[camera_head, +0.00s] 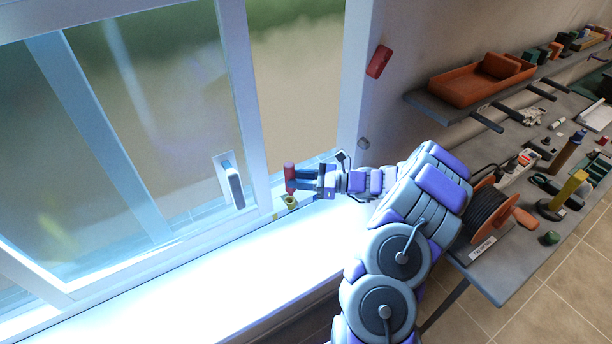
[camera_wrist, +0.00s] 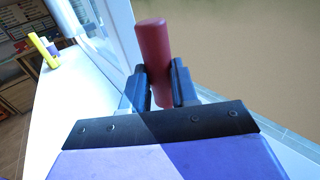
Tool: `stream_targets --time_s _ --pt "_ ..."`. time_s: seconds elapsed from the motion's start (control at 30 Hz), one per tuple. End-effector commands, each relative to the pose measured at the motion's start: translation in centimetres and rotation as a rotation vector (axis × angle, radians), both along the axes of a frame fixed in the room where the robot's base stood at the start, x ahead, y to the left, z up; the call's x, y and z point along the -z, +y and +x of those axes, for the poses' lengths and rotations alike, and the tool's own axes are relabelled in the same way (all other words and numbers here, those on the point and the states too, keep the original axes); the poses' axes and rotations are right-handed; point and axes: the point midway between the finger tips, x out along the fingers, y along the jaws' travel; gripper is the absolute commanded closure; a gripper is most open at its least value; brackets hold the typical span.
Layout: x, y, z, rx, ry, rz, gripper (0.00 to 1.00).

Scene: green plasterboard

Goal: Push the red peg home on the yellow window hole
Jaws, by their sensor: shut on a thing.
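The red peg (camera_head: 289,177) is upright between the fingers of my gripper (camera_head: 302,180) at the window frame. The yellow window hole (camera_head: 291,203) is on the sill side of the frame, just below the peg. The peg's lower end is at or just above the hole; I cannot tell whether it has entered. In the wrist view the peg (camera_wrist: 153,55) stands between both fingers of my gripper (camera_wrist: 163,85), and its top sticks out above them. The hole is hidden in the wrist view.
A window handle (camera_head: 232,186) is left of the peg. A red block (camera_head: 379,61) is on the wall side of the frame. An orange tray (camera_head: 482,80) sits on a shelf, and a cable reel (camera_head: 490,212) is on the bench at right.

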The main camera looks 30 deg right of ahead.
Motion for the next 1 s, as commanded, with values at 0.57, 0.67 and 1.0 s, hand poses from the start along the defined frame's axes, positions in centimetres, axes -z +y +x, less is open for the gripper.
stream_targets --time_s 0.57,0.67,1.0 --pt "0.3 -0.3 0.0 0.003 0.000 0.010 1.00" --pt "0.1 0.6 0.0 0.002 -0.001 0.003 1.00" --pt "0.2 1.5 -0.1 0.002 0.001 -0.003 1.00"
